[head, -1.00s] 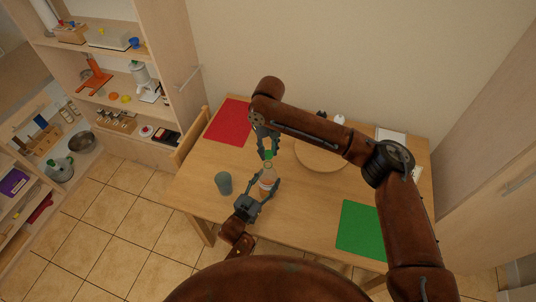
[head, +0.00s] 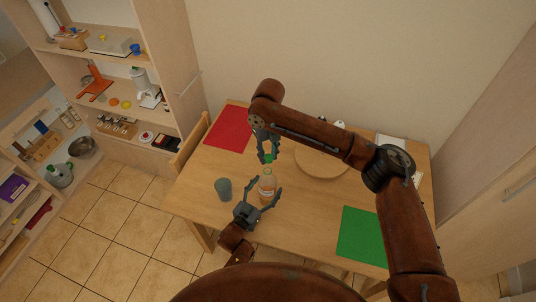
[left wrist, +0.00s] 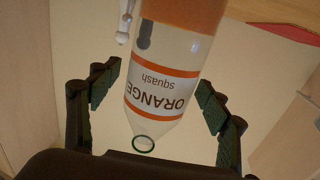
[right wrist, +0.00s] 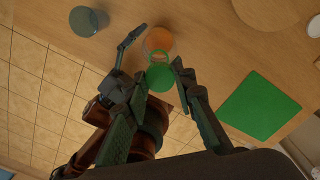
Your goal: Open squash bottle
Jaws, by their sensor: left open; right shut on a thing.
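The squash bottle (head: 267,187), clear with orange drink and an "ORANGE squash" label, stands on the table. In the left wrist view its neck (left wrist: 144,143) shows a green ring and no cap. My right gripper (head: 267,157) is shut on the green cap (right wrist: 160,78), just above the bottle and apart from it. In the right wrist view the bottle (right wrist: 158,40) shows just beyond the cap. My left gripper (head: 260,192) is open beside the bottle, fingers on either side of it; the left wrist view shows gaps between the fingers and the bottle (left wrist: 170,70).
A grey-blue cup (head: 223,188) stands left of the bottle. A red mat (head: 228,128), a round wooden board (head: 322,163) and a green mat (head: 362,236) lie on the table (head: 310,215). A chair (head: 190,145) and shelves stand at the left.

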